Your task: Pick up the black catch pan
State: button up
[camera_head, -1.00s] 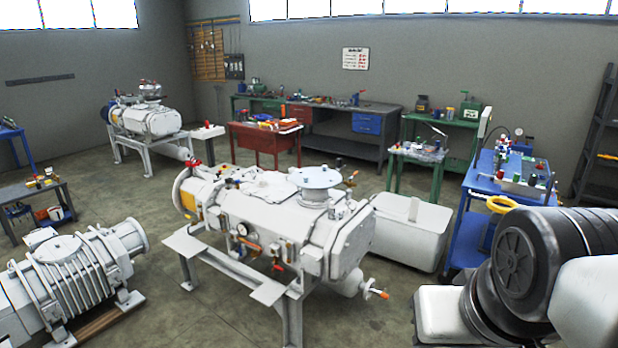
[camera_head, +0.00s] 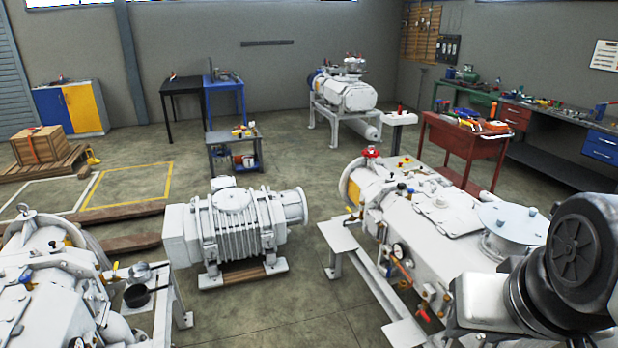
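A small black pan (camera_head: 137,296) with a short handle pointing right sits at the lower left. It appears to rest on a pale stand (camera_head: 165,300) beside a white pump (camera_head: 45,295). A metallic cup-like part (camera_head: 139,272) is just behind the pan. My arm shows at the right edge, far from the pan. My gripper is outside the picture.
A ribbed white blower (camera_head: 235,228) stands on wooden skids in the middle. A large white vacuum pump (camera_head: 430,225) on a frame stands at the right. A low tool cart (camera_head: 233,150) is behind the blower. Floor is open between blower and large pump.

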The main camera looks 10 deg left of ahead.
aim_at(137, 295)
jog(key=i+j+u, duration=0.15)
jog(key=i+u, duration=0.35)
jog(key=i, duration=0.15)
jog(key=i+l+u, duration=0.1)
jog(key=i+u, duration=0.6)
jog(key=i, duration=0.6)
jog(key=i+l+u, duration=0.2)
jog(key=i, duration=0.65)
jog(key=i+j+z, duration=0.1)
jog(key=i+z, duration=0.35)
jog(key=i+j+z, duration=0.2)
jog(key=z, duration=9.3)
